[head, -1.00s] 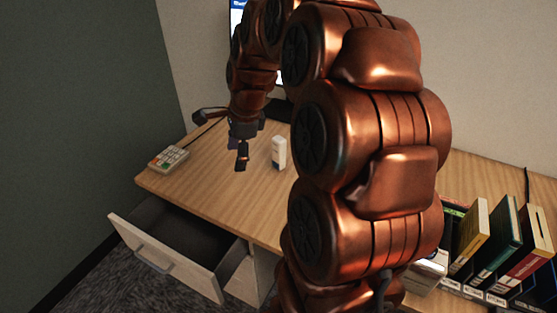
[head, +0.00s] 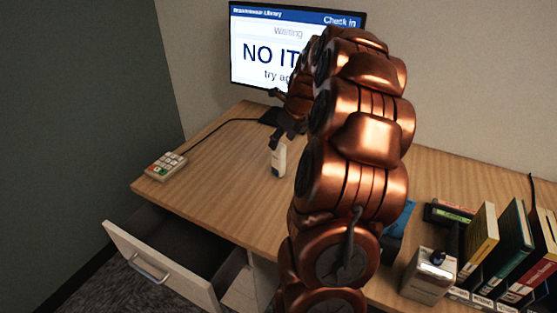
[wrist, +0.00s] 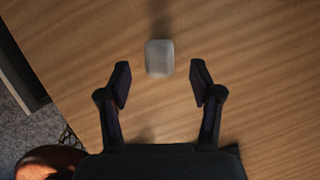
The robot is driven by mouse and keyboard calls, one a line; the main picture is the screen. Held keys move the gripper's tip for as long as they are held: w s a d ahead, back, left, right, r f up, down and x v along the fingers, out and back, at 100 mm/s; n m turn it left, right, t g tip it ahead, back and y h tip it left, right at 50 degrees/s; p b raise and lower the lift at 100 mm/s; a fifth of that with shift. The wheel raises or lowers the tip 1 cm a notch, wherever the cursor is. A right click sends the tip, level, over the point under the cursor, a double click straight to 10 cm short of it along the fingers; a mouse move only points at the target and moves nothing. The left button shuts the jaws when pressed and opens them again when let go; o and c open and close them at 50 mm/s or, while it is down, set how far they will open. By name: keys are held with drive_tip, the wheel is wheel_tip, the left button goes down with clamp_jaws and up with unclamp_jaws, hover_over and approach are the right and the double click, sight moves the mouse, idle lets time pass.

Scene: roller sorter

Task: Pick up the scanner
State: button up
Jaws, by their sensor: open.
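A small pale upright block (head: 278,160) stands on the wooden desk, left of my arm in the head view; it looks like the scanner, though no markings are readable. In the wrist view its rounded grey-white top (wrist: 159,58) lies just beyond and between the fingertips. My gripper (wrist: 160,76) is open, with clear gaps on both sides of the block and nothing held. In the head view its dark fingers are close above the block and partly hidden by my arm.
A monitor (head: 270,45) stands behind the block. A keypad (head: 166,166) sits at the desk's left edge, above an open drawer (head: 160,268). Books (head: 510,245) and a pale box (head: 428,275) with a lit strip are at right. The desk (head: 215,160) is clear around the block.

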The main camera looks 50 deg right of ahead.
sight(280, 145)
drive_tip(key=x, duration=0.4)
drive_tip(key=shift+f+p, duration=0.35)
clamp_jaws()
